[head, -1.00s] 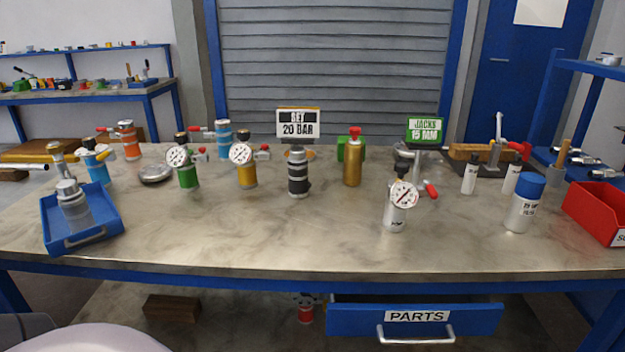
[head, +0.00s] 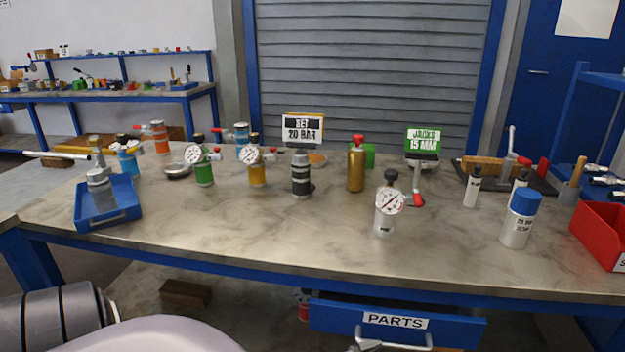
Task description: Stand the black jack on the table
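The black jack (head: 301,175) is a dark banded cylinder with a grey top. It appears upright on the metal table (head: 250,225), in the middle behind the front edge. It is near the "SET 20 BAR" sign (head: 303,128), with a gold bottle with a red top (head: 356,168) to its right. A dark ringed part at the lower left looks like a link of my arm.
A gauge vessel (head: 386,213) stands in front to the right of the jack. A blue tray (head: 108,205) is at the left. A blue-capped bottle (head: 519,220) and a red bin (head: 603,232) are at the right. The PARTS drawer (head: 400,322) is below the edge. The front middle is clear.

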